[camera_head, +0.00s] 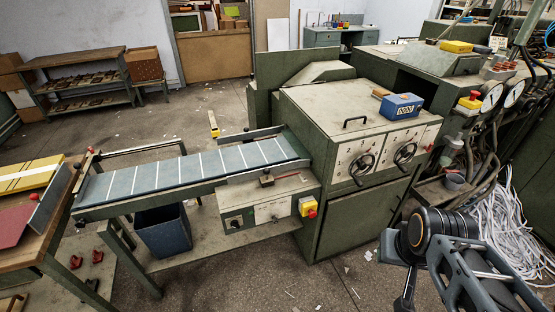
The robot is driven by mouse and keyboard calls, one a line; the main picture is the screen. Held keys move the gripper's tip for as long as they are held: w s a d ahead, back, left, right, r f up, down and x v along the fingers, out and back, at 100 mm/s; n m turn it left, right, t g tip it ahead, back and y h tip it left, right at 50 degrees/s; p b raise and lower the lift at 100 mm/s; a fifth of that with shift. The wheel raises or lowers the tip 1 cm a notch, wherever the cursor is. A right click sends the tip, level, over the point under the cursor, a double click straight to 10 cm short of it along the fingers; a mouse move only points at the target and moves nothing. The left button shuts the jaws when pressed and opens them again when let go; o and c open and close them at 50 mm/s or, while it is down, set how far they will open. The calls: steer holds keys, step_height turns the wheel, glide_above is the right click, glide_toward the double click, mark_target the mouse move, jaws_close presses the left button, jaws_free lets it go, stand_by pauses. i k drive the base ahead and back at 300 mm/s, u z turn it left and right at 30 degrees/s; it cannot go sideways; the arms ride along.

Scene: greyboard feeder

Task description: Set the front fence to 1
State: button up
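A feeder table (150,178) with a blue-green bed and white cross lines runs from the lower left up to a grey-green machine. A low metal rail (262,171) runs along the near side of the bed at the machine end; it looks like the front fence. A small brown block with a dark upright piece (267,181) sits just below this rail. Another rail (250,134) stands along the far side. Any scale or number on the near rail is too small to read. My arm shows at the lower right, apart from the feeder; my gripper is not in view.
A control box (268,207) with a red and yellow stop button (308,207) hangs under the bed. A blue bin (163,230) stands below. Paper strips (510,220) heap at right. Floor before the machine is mostly clear.

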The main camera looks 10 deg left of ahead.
mark_target(271, 174)
steer(key=u, duration=0.3)
steer(key=i, duration=0.75)
steer(key=u, duration=1.1)
steer(key=i, duration=0.5)
steer(key=u, duration=0.55)
